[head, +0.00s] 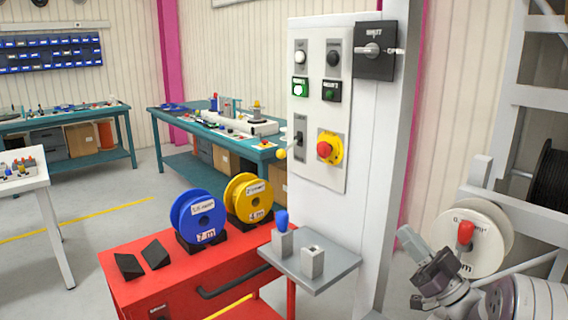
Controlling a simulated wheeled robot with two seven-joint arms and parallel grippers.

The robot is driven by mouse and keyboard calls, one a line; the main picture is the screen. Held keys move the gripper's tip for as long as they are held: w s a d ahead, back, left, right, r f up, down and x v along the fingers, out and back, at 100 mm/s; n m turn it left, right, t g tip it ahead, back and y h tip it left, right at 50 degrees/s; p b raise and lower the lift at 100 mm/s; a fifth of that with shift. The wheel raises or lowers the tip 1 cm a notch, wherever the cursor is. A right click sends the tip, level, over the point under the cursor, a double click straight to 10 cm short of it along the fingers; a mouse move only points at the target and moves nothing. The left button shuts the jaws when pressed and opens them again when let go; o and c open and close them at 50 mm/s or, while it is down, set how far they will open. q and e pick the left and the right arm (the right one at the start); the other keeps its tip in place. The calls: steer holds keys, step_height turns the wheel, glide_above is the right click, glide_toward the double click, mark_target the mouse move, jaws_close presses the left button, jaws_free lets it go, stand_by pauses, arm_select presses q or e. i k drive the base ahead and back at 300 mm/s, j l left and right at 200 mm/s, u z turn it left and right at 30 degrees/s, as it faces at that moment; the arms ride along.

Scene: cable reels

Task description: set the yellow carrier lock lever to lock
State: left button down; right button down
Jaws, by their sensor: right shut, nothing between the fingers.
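A small yellow ball knob (281,154) sticks out at the left edge of the white control panel (313,175). It seems to belong to the lever on the small grey plate (300,143), which has a black part at its middle. The label above it is too small to read, so its set position cannot be told. My right gripper (408,240) is at the lower right, in front of a white reel. It is shut and empty, well away from the knob and to the right of the panel's column. My left gripper is not in view.
Below is a grey shelf (320,272) with a blue-topped block. A red cart (190,275) carries a blue reel (198,216) and a yellow reel (249,198).

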mark_target(282, 154)
steer(key=i+j, duration=0.7)
steer(key=j, duration=0.1)
